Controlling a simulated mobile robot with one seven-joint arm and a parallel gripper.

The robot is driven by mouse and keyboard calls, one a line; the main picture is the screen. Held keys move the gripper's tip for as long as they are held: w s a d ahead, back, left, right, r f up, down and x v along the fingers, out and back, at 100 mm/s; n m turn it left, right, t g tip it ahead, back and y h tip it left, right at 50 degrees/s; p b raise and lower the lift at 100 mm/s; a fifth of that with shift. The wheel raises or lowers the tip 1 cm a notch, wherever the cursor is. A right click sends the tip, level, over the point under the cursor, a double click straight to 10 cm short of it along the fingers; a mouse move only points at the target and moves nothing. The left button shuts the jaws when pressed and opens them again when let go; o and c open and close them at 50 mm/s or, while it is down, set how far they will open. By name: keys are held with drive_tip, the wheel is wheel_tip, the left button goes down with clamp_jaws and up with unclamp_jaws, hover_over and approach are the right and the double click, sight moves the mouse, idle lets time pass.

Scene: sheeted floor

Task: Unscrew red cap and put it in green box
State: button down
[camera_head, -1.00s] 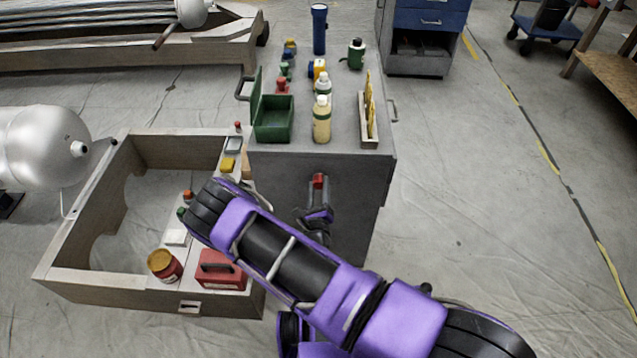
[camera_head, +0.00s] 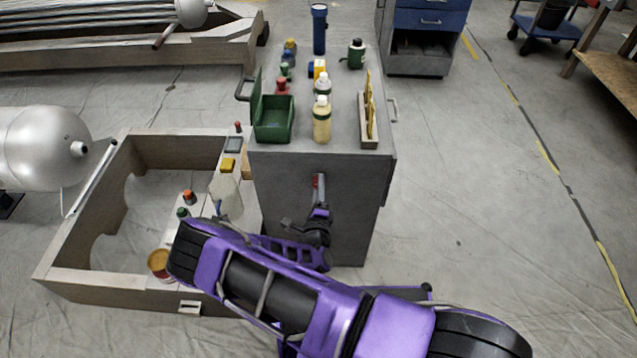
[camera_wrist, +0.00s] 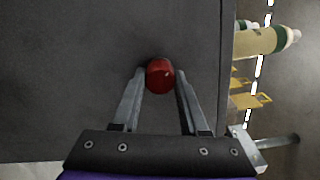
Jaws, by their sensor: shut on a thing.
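The red cap (camera_wrist: 160,75) sits between the tips of my gripper (camera_wrist: 159,88) in the wrist view, in front of the grey cabinet's face. In the head view the red cap (camera_head: 316,181) shows only in part behind the fingers of my gripper (camera_head: 320,186). My gripper is shut on the red cap. Whether the cap still touches the cabinet face cannot be told. The green box (camera_head: 274,122) stands open on the front left of the cabinet top, its lid raised on the left side.
The grey cabinet (camera_head: 290,200) carries cream bottles (camera_head: 322,120), a small tray (camera_head: 368,138) with yellow items, and a dark blue flashlight (camera_head: 319,30). A wooden frame (camera_head: 75,215) with jars stands at left. Floor at right is clear.

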drive_tip(key=n, duration=1.1)
drive_tip(key=shift+c, duration=1.7)
unclamp_jaws()
drive_tip(key=shift+c, duration=0.8)
